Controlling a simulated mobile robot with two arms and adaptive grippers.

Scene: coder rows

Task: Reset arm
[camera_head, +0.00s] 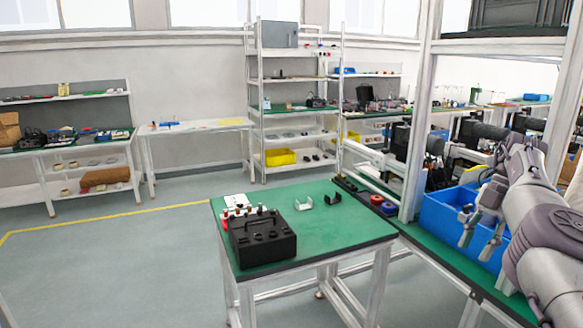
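My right arm comes in from the right edge, with its grey gripper (477,246) pointing down. The two fingers are apart, and nothing shows between them. The gripper is in front of a blue bin (440,214) on the green bench at the right; I cannot tell whether it touches the bin. My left arm and gripper are not in view.
A green-topped table (343,238) stands at the centre, bearing a black box (262,240) with knobs and small clips. A metal frame post (417,120) rises beside the bin. A shelf rack (293,100) stands behind. The floor at left is clear.

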